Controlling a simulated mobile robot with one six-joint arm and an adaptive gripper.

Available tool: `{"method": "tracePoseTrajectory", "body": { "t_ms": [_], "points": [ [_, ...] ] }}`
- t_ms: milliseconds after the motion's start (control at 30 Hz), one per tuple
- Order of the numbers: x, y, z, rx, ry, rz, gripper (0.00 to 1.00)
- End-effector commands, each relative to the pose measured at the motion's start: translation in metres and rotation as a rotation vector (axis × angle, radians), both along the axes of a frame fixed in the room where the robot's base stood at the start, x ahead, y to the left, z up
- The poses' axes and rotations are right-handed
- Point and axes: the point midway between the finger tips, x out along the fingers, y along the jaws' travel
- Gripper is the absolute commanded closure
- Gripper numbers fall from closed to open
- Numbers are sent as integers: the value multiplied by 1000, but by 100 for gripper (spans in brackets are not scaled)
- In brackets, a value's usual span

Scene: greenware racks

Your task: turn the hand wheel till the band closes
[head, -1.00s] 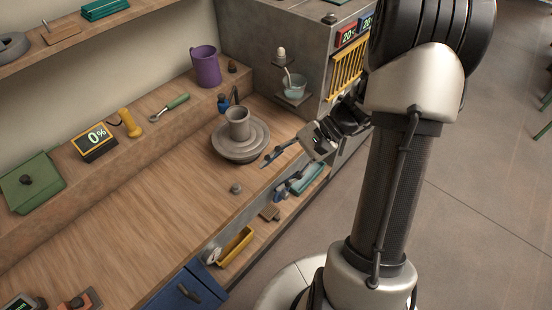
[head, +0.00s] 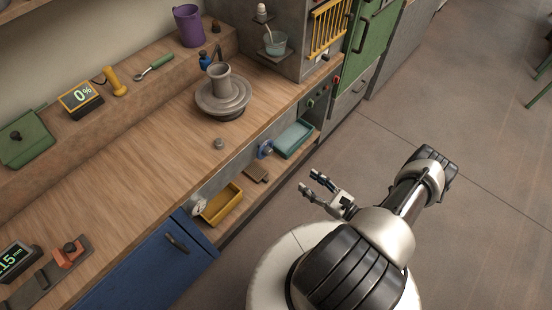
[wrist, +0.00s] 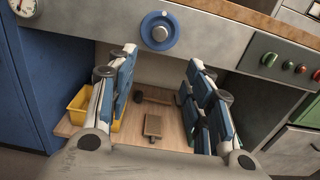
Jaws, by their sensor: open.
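The hand wheel is a blue disc with a grey hub (wrist: 159,31), set on the grey front panel below the worktop. It also shows in the head view (head: 265,149), small, at the counter's front. My gripper (wrist: 162,62) is open and empty, its two blue-padded fingers pointing toward the panel with the wheel beyond and between their tips. In the head view my gripper (head: 316,184) is out over the floor, apart from the counter. A round dial gauge (wrist: 25,7) sits at the panel's left end. I cannot tell which part is the band.
Below the panel, a shelf holds a yellow bin (head: 222,204), a brown block (head: 256,173) and a teal bin (head: 295,139). Red and green buttons (wrist: 287,65) are right of the wheel. A clay pot (head: 219,78) stands on a wheel head above. The floor beside the counter is open.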

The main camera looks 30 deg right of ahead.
Motion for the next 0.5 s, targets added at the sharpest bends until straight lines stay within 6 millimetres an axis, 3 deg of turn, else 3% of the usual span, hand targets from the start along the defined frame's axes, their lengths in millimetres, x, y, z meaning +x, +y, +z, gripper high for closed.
{"method": "tracePoseTrajectory", "body": {
  "t_ms": [167, 500],
  "points": [
    [19, 9, -1, 1, 1, 6, 53],
    [88, 35, -1, -3, -1, 11, 53]
  ]
}}
